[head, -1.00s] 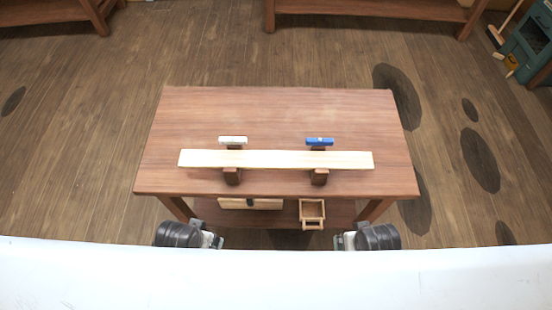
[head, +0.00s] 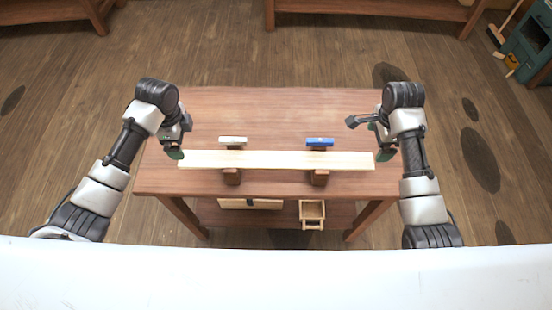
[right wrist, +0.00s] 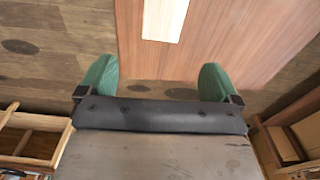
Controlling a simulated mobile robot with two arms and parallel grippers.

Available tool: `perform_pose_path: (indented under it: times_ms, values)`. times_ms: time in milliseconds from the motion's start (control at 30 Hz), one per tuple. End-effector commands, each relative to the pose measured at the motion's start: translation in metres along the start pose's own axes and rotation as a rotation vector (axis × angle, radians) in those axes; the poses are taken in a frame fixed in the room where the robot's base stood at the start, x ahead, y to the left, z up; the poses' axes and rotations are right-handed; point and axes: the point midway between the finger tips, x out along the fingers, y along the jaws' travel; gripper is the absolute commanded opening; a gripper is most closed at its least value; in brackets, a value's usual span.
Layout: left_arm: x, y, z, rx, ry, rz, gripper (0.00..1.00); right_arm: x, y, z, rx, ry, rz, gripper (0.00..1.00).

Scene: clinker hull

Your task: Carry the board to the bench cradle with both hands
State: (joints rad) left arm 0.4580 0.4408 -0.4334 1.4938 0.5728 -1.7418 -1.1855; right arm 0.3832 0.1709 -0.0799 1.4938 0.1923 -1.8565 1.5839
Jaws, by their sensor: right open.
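The pale long board (head: 275,160) lies level across two brown supports (head: 231,177) (head: 319,178) on the wooden table. Its right end shows in the right wrist view (right wrist: 164,18), ahead of the fingers. My right gripper (head: 379,138) is just off the board's right end, open and empty, its green fingertips spread apart in the right wrist view (right wrist: 157,76). My left gripper (head: 176,148) is by the board's left end; its fingers are mostly hidden, so its opening is unclear. I cannot make out for certain which thing is the bench cradle.
A white block (head: 233,140) and a blue block (head: 320,141) sit behind the board. The table (head: 275,110) is otherwise bare on top. Other benches (head: 370,7) and a teal cabinet (head: 530,50) stand at the back.

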Motion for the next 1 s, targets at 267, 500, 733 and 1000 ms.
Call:
perform_pose_path:
  times_ms: [267,500,733,1000]
  values:
    - [-0.004,-0.007,0.006,0.029,-0.003,0.009,0.94,-0.004,-0.007,-0.003,0.058,-0.005,0.009,0.94]
    - [0.002,-0.007,0.006,0.026,-0.003,0.01,0.94,0.003,-0.006,-0.002,0.055,-0.004,0.01,0.94]
    - [0.037,-0.006,0.005,0.025,-0.002,0.012,0.94,0.038,-0.005,-0.003,0.055,-0.003,0.012,0.94]
    - [0.083,-0.006,0.005,0.025,-0.003,0.009,0.94,0.084,-0.005,-0.002,0.055,-0.003,0.011,0.94]
